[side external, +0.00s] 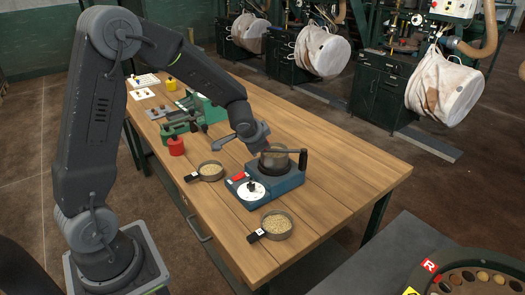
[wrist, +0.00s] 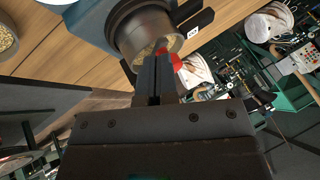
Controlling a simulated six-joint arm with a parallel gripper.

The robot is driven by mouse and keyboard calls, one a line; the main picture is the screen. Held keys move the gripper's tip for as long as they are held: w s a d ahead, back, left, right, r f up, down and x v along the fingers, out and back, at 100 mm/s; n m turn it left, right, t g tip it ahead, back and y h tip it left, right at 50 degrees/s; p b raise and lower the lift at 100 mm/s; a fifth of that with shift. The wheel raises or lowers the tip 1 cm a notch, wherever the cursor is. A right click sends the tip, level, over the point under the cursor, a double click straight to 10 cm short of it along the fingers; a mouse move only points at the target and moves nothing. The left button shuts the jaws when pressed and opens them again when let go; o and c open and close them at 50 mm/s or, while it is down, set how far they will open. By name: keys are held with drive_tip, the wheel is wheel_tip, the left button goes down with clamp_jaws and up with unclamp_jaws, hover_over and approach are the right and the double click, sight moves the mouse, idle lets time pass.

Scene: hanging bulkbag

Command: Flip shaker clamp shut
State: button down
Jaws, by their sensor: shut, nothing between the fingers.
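The shaker (side external: 268,189) is a blue box on the wooden table, with a white dial and a red patch on its front. A round metal sieve cup (side external: 274,163) sits on top; it shows in the wrist view (wrist: 146,38) with pale grain inside. A dark clamp bar (side external: 285,151) runs over the cup at rim height, with a black upright part (side external: 303,160) at its right end. My gripper (wrist: 157,60) is shut and empty, its fingertips close to the cup's rim; contact cannot be told. In the side view my wrist hides the cup's left back.
Two tagged pans of grain stand on the table, one left of the shaker (side external: 211,171) and one in front (side external: 277,226). A red pot (side external: 176,146) and a green device (side external: 205,110) stand farther back. The table's right end (side external: 365,175) is clear.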

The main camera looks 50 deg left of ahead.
drive_tip(key=shift+w+a, duration=0.4)
drive_tip(key=shift+a, duration=0.3)
drive_tip(key=shift+w+a, duration=0.4)
drive_tip(key=shift+a, duration=0.3)
drive_tip(key=s+r, duration=0.8)
drive_tip(key=s, duration=0.2)
drive_tip(key=shift+d, duration=0.35)
drive_tip(key=shift+d+r, duration=0.1)
drive_tip(key=shift+r, duration=0.05)
drive_tip(key=s+d+r+n+h, duration=0.1)
drive_tip(key=s+d+r+h, duration=0.1)
drive_tip(key=s+d, duration=0.6)
drive_tip(key=s+d+r+n+h, duration=0.1)
drive_tip(key=s+d+r+h, duration=0.1)
drive_tip(key=s+d, duration=0.6)
drive_tip(key=shift+s+d+r+n+g, duration=0.3)
drive_tip(key=shift+d+r, duration=0.25)
drive_tip(key=shift+r, duration=0.3)
